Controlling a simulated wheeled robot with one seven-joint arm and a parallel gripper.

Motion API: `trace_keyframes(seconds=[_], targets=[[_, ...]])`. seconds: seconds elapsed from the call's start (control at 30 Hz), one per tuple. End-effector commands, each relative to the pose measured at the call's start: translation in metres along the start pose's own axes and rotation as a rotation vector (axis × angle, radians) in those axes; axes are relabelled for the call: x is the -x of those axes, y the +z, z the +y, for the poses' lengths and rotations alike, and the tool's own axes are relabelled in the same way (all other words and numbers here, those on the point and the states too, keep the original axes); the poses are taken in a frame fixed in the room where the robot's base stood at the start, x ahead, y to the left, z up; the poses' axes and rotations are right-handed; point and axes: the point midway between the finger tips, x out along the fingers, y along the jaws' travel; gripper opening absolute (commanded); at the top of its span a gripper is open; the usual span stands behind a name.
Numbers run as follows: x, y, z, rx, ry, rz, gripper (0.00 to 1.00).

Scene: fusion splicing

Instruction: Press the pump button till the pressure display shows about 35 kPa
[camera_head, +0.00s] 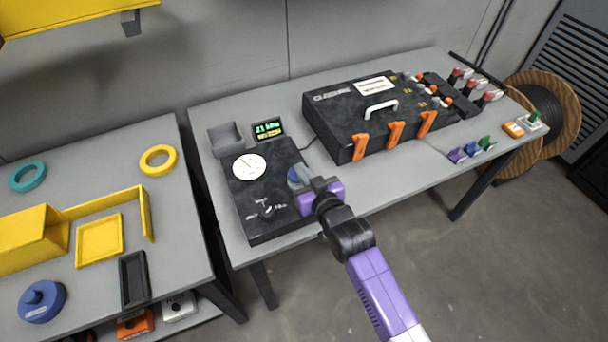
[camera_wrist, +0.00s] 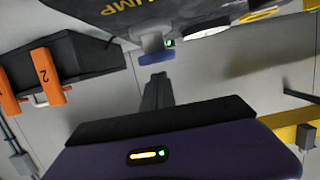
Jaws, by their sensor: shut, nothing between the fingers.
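The black pump unit (camera_head: 262,215) stands on the middle table, with a white round dial (camera_head: 249,167) and a lever switch on top. The pressure display (camera_head: 268,128) behind it shows green digits that look like 21 kPa. The blue pump button (camera_head: 295,178) is at the unit's right side, partly hidden by my gripper. It also shows in the wrist view (camera_wrist: 157,57), near lettering ending in "UMP". My gripper (camera_head: 307,184) is shut and empty, beside the button. Its fingertips (camera_wrist: 156,80) point at the button; I cannot tell whether they touch it.
A large black case (camera_head: 340,125) with orange latches stands to the right on the same table. A grey open bin (camera_head: 226,138) is behind the pump unit. Small coloured connectors (camera_head: 470,150) lie at the right front edge. A separate table with yellow trays is at the left.

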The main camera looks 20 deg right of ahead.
Motion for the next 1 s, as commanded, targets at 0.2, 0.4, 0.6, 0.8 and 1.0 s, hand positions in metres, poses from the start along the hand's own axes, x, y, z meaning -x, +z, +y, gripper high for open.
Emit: trace_keyframes(seconds=[0.2, 0.4, 0.6, 0.8, 1.0], targets=[[0.040, -0.001, 0.000, 0.000, 0.000, 0.004, 0.00], [0.076, -0.003, 0.000, -0.001, 0.000, 0.006, 0.00], [0.096, -0.004, 0.000, 0.000, 0.000, 0.007, 0.00], [0.100, -0.005, 0.000, 0.000, 0.000, 0.008, 0.00], [0.100, -0.006, 0.000, 0.000, 0.000, 0.008, 0.00]])
